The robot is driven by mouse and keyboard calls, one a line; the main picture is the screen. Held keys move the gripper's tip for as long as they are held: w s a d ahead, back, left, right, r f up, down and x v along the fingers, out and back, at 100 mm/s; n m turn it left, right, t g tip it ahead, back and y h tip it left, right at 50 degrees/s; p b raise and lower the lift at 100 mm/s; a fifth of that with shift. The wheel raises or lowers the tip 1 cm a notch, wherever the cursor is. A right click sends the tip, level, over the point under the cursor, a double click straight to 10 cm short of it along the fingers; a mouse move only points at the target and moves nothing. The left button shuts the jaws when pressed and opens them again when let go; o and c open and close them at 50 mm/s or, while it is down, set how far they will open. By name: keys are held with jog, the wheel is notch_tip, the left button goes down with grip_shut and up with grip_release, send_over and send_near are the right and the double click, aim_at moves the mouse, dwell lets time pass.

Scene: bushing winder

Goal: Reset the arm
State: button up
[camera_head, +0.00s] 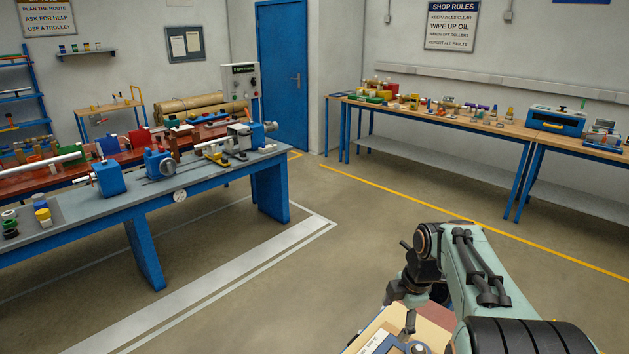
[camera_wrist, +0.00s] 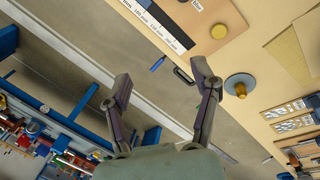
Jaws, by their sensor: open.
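My gripper (camera_wrist: 161,77) is open, with its two fingers spread wide and nothing between them in the wrist view. In the head view my gripper (camera_head: 401,308) hangs at the lower right, over the edge of a tan-topped surface (camera_head: 432,322). My arm hides part of that surface. In the wrist view the tan top (camera_wrist: 268,20) lies beyond and to the right of the fingers. A grey disc with a brass-coloured knob (camera_wrist: 240,86) is beside the right finger, apart from it.
A blue winder bench (camera_head: 160,195) with rollers and clamps stands at the left. A long wood-topped workbench (camera_head: 480,122) with small parts runs along the right wall. A blue door (camera_head: 282,75) is at the back. The floor (camera_head: 330,260) between the benches is clear.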

jog(key=s+a+r+m+t+y, duration=0.1)
jog(key=s+a+r+m, duration=0.1)
jog(key=s+a+r, duration=0.35)
jog(key=s+f+m+g, duration=0.1)
jog(key=s+f+m, duration=0.1)
jog(key=s+m, duration=0.6)
jog(key=s+a+f+m+g+h, duration=0.1)
jog(key=s+f+m+g, duration=0.1)
jog(key=s+m, duration=0.7)
jog(key=s+f, duration=0.1)
jog(key=s, duration=0.5)
jog(key=shift+f+g, duration=0.15)
jog(key=shift+g, duration=0.15)
